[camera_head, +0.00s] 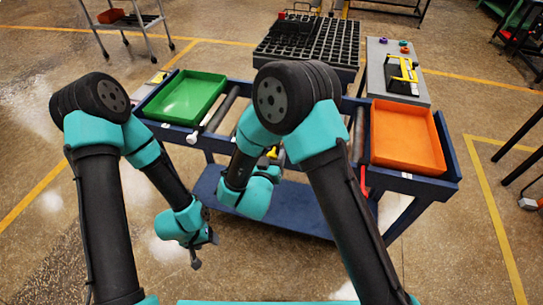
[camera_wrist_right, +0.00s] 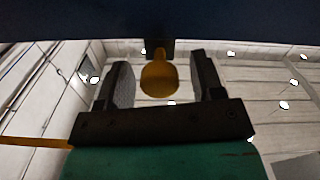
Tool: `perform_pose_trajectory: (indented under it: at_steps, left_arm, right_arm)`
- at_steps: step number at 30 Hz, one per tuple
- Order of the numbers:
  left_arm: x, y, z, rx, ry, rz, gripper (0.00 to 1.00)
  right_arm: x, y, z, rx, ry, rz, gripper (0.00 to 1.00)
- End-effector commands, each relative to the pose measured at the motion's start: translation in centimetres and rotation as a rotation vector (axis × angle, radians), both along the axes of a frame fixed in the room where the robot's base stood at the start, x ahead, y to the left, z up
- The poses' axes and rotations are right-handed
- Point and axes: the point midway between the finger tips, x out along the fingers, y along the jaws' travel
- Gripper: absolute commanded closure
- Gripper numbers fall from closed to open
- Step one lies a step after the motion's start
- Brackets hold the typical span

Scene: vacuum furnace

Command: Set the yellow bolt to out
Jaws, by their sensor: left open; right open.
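The yellow bolt (camera_wrist_right: 159,76) shows in the right wrist view as a rounded knob on a dark mount under a dark blue edge. My right gripper (camera_wrist_right: 160,84) is open, with one finger on each side of the knob and visible gaps between. In the head view a small yellow part (camera_head: 272,152) shows beside my right wrist, at the blue cart (camera_head: 452,180); it is probably the bolt, and my right gripper's fingertips are hard to make out there. My left gripper (camera_head: 205,249) is open and empty, low in front of the cart's left part.
A green tray (camera_head: 187,98) sits on the cart's left and an orange tray (camera_head: 407,138) on its right. A red part (camera_head: 363,181) hangs at the front edge. A black slotted rack (camera_head: 310,42) stands behind. The floor left of the cart is clear.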

Motion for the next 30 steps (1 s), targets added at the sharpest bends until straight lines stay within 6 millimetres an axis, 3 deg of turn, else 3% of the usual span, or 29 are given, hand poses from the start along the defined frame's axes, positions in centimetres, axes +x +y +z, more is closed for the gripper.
perform_pose_trajectory:
  at_steps: [4,23,30]
  left_arm:
    - [0.0,0.0,0.0,0.0,0.0,0.0,0.39]
    - [0.0,0.0,0.0,0.0,0.0,0.0,0.39]
    - [0.0,0.0,0.0,0.0,0.0,0.0,0.39]
  right_arm:
    - [-0.03,0.02,0.01,0.0,0.0,0.0,0.4]
    - [-0.05,0.03,0.01,0.001,0.0,0.0,1.0]
    - [-0.69,0.29,0.0,0.001,0.0,0.001,1.0]
